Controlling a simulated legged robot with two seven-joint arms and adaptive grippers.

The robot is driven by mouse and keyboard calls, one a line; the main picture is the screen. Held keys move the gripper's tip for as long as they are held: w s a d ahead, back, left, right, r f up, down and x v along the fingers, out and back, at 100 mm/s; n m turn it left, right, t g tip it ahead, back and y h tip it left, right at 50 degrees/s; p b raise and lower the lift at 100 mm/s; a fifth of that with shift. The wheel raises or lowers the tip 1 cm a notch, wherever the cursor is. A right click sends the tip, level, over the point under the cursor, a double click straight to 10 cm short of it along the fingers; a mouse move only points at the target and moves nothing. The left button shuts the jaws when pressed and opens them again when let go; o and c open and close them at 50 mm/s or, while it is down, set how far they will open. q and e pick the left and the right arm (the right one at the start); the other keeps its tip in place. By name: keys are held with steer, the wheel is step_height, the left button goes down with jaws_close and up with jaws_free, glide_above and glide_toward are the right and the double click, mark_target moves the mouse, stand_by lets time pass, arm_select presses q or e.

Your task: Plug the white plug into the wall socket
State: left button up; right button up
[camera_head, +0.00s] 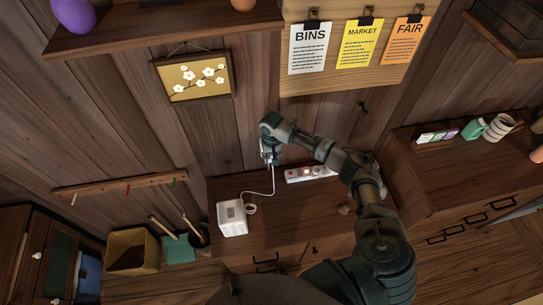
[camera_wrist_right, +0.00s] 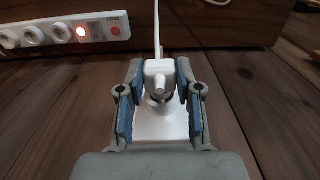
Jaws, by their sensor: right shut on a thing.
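My right gripper (camera_head: 268,156) is close to the wooden wall above the cabinet top, shut on the white plug. In the right wrist view the white plug (camera_wrist_right: 159,74) sits between the blue-padded fingers of my right gripper (camera_wrist_right: 160,82), its cord running up. A white wall socket plate (camera_wrist_right: 160,128) with a round recess shows just behind and below the plug. The plug overlaps the recess edge; I cannot tell whether its pins are in. In the head view the gripper hides the socket. My left gripper is not in view.
The cord (camera_head: 272,182) runs down to a white box (camera_head: 232,217) on the cabinet top (camera_head: 290,215). A white power strip (camera_head: 312,172) with a lit red switch lies right of the gripper. A framed flower picture (camera_head: 193,78) hangs above left.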

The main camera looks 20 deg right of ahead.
steer(key=shift+d, duration=0.15)
stand_by(0.4)
steer(key=shift+a+r+p, duration=0.1)
steer(key=shift+a+p, duration=0.2)
steer(key=shift+p, duration=0.35)
stand_by(0.8)
steer(key=shift+d+p, duration=0.1)
steer(key=shift+p, duration=0.45)
steer(key=shift+w+d+b, duration=0.1)
steer(key=shift+w+b, duration=0.2)
steer(key=shift+w, duration=0.1)
steer(key=o, duration=1.1)
steer(key=shift+w, duration=0.15)
steer(key=shift+o, duration=0.2)
